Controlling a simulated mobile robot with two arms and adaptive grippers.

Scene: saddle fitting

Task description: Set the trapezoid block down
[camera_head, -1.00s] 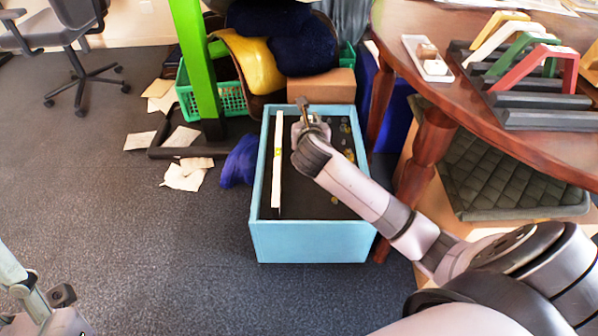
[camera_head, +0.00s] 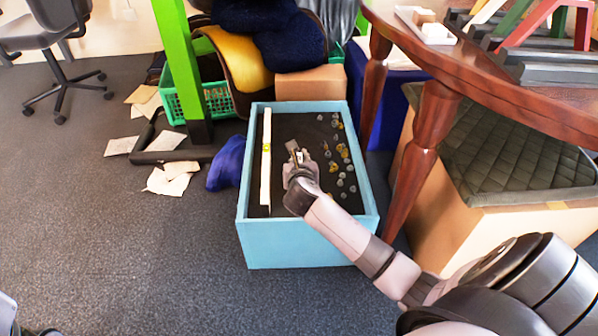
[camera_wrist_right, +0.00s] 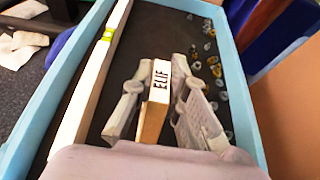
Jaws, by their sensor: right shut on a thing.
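My right gripper (camera_head: 297,156) is inside the light blue box (camera_head: 300,256), over its dark bed. In the right wrist view the block (camera_wrist_right: 153,118) sits between the two fingers of that gripper (camera_wrist_right: 162,84). It has tan sides and a white face with dark lettering. The gripper is shut on it. Its trapezoid outline is not clear from this angle, and I cannot tell whether its underside touches the bed. In the head view the block is mostly hidden by the gripper. My left gripper does not show; only a sliver of my left arm is at the bottom left.
A white bar (camera_head: 266,180) with a yellow-green level vial lies along the box's left side. Several small grey and brass parts (camera_head: 342,152) lie on the right. A wooden table (camera_head: 490,82) stands to the right, above a quilted dark pad (camera_head: 520,150). Blue cloth (camera_head: 227,165) lies left of the box.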

